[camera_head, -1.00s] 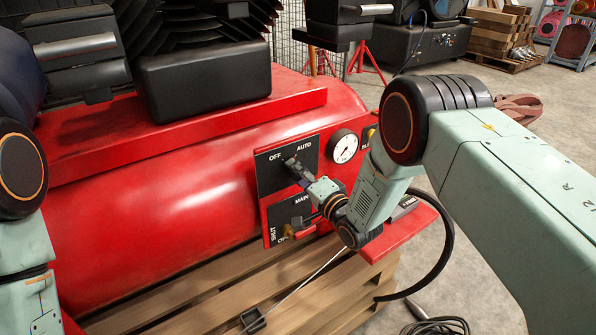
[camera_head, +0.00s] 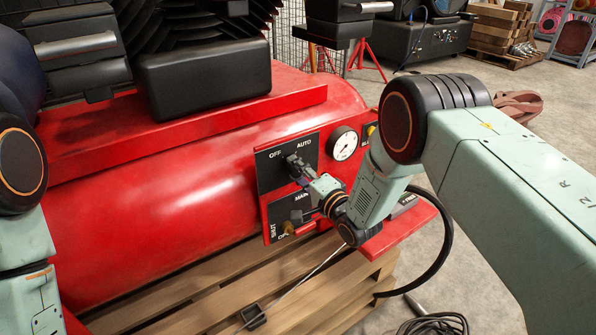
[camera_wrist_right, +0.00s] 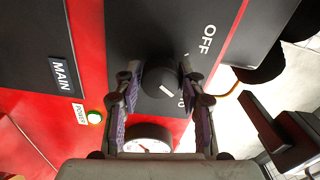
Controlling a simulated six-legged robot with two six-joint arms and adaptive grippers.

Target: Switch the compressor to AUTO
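The compressor's selector knob (camera_wrist_right: 160,80) is round and black with a white pointer mark, on a black panel (camera_head: 269,178). OFF (camera_wrist_right: 207,40) and a partly hidden AUTO (camera_wrist_right: 182,101) are printed beside it. The mark is slanted to AUTO's side. My right gripper (camera_wrist_right: 161,72) has its purple-padded fingers on both sides of the knob. Whether the pads press on it is not clear. In the head view the right gripper (camera_head: 304,174) reaches the panel and hides part of the knob. Of my left arm only links show; its gripper is out of view.
A pressure gauge (camera_head: 343,144) sits right of the panel. Below is a MAIN panel (camera_head: 279,211) with a brass valve. The red tank (camera_head: 160,215) rests on a wooden pallet (camera_head: 205,297). A black hose (camera_head: 446,250) curves at the right.

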